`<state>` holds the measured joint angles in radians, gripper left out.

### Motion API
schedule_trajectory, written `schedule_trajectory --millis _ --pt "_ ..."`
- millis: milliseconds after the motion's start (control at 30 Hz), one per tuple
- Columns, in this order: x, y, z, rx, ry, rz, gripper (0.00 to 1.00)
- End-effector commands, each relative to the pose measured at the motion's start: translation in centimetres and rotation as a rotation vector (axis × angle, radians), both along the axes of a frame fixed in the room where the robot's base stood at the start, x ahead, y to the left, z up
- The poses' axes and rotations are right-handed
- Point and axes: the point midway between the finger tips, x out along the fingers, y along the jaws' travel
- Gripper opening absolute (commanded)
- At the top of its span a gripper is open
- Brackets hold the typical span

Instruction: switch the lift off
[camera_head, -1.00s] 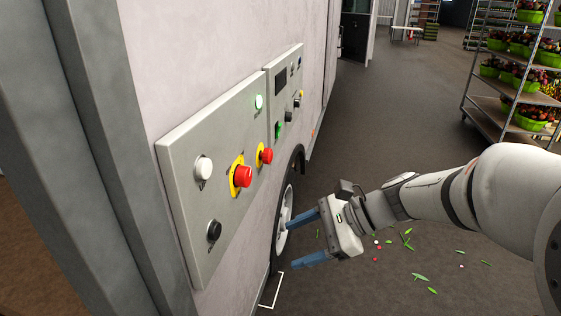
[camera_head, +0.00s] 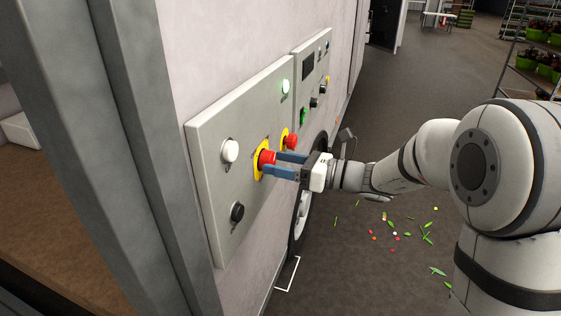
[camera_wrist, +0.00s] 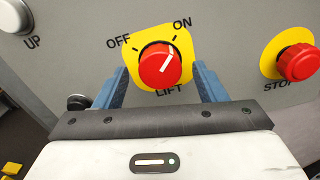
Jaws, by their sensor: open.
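The red lift knob (camera_wrist: 160,65) sits on a yellow plate (camera_wrist: 134,40) marked OFF, ON and LIFT. Its white line points up and right, towards ON. It also shows in the head view (camera_head: 267,158), on the grey control panel (camera_head: 245,120). My gripper (camera_wrist: 161,70) is open, with one blue finger on each side of the knob. I cannot tell whether the fingers touch it. In the head view my gripper (camera_head: 274,164) reaches the knob from the right, and its fingers partly cover it.
A red STOP button (camera_wrist: 298,63) is just right of the knob. Plant racks (camera_head: 535,60) stand far right. The floor has scattered leaves.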

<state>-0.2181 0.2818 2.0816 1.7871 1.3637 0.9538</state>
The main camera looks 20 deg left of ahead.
Motion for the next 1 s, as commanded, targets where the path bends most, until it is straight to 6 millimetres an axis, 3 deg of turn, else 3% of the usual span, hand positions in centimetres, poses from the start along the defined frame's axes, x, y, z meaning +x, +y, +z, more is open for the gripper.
schedule_trajectory --millis 367,900,1000 --pt "0.05 0.99 -0.01 -0.001 -0.001 0.000 0.65" --pt "-0.02 1.03 -0.01 -0.001 -0.001 0.001 0.22" --pt "-0.06 0.62 -0.03 -0.002 -0.002 0.003 0.20"
